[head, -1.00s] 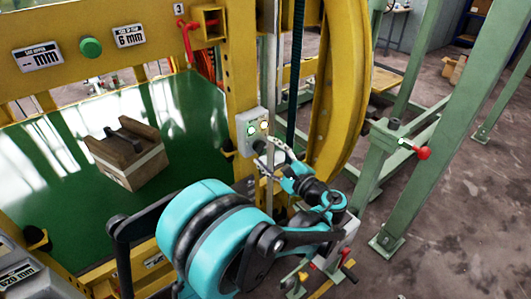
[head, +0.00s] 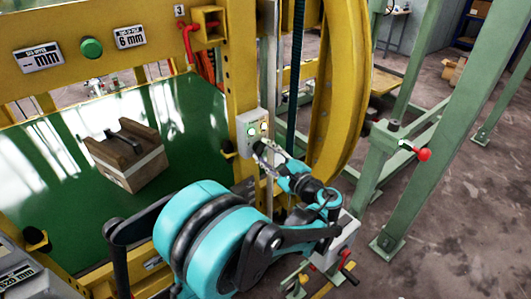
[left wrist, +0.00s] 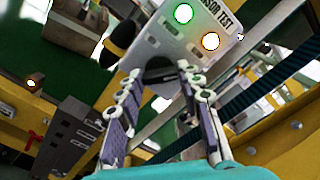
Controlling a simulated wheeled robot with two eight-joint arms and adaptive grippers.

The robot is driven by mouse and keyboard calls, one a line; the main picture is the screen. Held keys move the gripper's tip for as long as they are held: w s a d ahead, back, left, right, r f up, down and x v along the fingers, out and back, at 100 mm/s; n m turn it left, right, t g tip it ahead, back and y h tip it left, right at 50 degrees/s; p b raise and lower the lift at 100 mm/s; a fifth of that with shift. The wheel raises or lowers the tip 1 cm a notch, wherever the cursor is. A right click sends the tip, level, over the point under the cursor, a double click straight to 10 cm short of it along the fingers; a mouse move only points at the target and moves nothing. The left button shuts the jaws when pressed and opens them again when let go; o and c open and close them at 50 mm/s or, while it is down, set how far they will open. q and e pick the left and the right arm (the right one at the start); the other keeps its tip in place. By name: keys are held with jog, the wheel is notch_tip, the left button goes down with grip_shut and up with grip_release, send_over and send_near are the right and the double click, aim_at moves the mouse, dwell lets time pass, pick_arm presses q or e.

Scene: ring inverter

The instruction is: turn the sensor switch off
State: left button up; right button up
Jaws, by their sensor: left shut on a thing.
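The sensor switch box (head: 249,123) is a light grey box on the yellow post, with a lit green lamp and a lit amber lamp. In the left wrist view the box (left wrist: 192,32) carries the words "SENSOR TEST". A dark rounded knob (left wrist: 160,70) on its lower part sits between my fingertips. My left gripper (head: 264,152) is at the lower part of the box, and it also shows in the left wrist view (left wrist: 160,84). It is shut on the knob. The fingers partly hide the knob, and its exact setting cannot be told. My right gripper is not in view.
A yellow post (head: 240,65) and a big yellow curved beam (head: 345,90) flank the box. A green frame with a red-knobbed lever (head: 424,154) stands at right.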

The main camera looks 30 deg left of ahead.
pick_arm(q)
jog(key=n, duration=1.1)
jog(key=shift+b, duration=0.3)
jog(key=shift+n, duration=2.2)
jog(key=o, duration=1.2)
jog(key=shift+c, duration=0.2)
jog(key=shift+d, duration=0.1)
